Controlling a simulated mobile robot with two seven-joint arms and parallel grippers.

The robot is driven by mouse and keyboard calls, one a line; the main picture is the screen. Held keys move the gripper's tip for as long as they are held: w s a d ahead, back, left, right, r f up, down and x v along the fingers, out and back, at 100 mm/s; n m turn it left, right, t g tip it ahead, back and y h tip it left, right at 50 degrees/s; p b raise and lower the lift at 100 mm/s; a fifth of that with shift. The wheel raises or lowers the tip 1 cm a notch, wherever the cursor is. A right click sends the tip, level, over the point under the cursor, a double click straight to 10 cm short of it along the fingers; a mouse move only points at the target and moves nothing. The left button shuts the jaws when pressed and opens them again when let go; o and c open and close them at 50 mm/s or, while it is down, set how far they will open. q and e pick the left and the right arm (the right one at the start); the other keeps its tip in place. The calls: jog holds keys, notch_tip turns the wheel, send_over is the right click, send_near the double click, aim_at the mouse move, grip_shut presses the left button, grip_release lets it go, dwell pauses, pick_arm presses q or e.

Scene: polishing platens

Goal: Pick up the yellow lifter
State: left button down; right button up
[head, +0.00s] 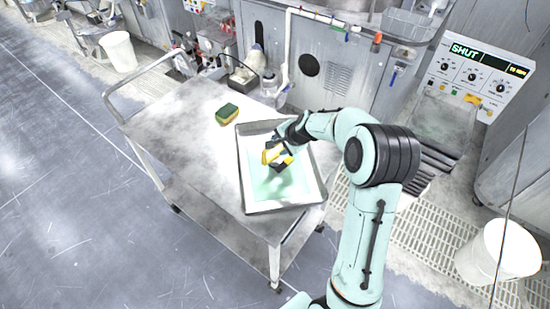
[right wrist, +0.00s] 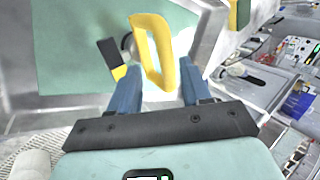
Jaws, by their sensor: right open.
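The yellow lifter (head: 267,156) is over the shallow metal tray (head: 241,185) with pale green liquid or lining, on the cart. In the right wrist view its yellow loop handle (right wrist: 143,45) stands up toward me, with a black, yellow-tipped part (right wrist: 113,55) beside it. My right gripper (head: 280,150) reaches over the tray from the right. In the right wrist view its two blue fingers (right wrist: 157,88) are apart, with the near end of the loop between them. I cannot tell whether they touch it. My left gripper is out of view.
A green and yellow sponge (head: 227,115) lies on the metal cart (head: 180,125) behind the tray. The cart's left part is clear. A machine panel (head: 478,75) reading SHUT is at the right. White buckets (head: 497,250) and (head: 118,52) stand on the floor.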

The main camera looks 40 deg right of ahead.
aim_at(275, 153)
jog(key=x, duration=0.3)
jog(key=w+x, duration=0.1)
jog(key=x, duration=0.1)
jog(key=shift+d+r+p, duration=0.15)
jog(key=shift+p, duration=0.15)
jog(key=shift+s, duration=0.15)
jog(key=shift+c, duration=1.2)
grip_shut()
jog(key=shift+r, duration=0.15)
